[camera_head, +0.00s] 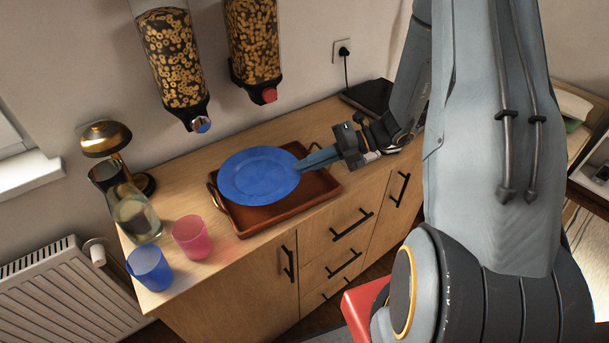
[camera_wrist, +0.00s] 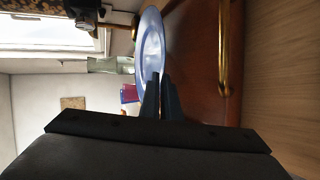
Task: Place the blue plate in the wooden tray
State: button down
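The blue plate (camera_head: 258,176) is over the reddish-brown wooden tray (camera_head: 270,221) on the counter and hides much of the tray's back and left. My gripper (camera_head: 304,163) is at the plate's right edge, its fingers shut on the rim. In the wrist view, the plate (camera_wrist: 151,45) runs from between the fingertips (camera_wrist: 161,88), with the tray (camera_wrist: 198,60) beside it and a brass handle on the tray's rim. The plate seems to be just above the tray floor; I cannot tell whether it touches.
A pink cup (camera_head: 193,237), a blue cup (camera_head: 149,268), a glass carafe (camera_head: 136,218) and a brass lamp (camera_head: 106,140) stand at the counter's left. Two cereal dispensers (camera_head: 174,60) (camera_head: 253,45) hang above. A dark flat object (camera_head: 368,96) lies at the back right.

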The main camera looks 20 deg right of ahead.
aim_at(306, 184)
jog(key=shift+f+p, duration=0.5)
jog(key=shift+f, duration=1.65)
jog(key=c, duration=2.3)
grip_release()
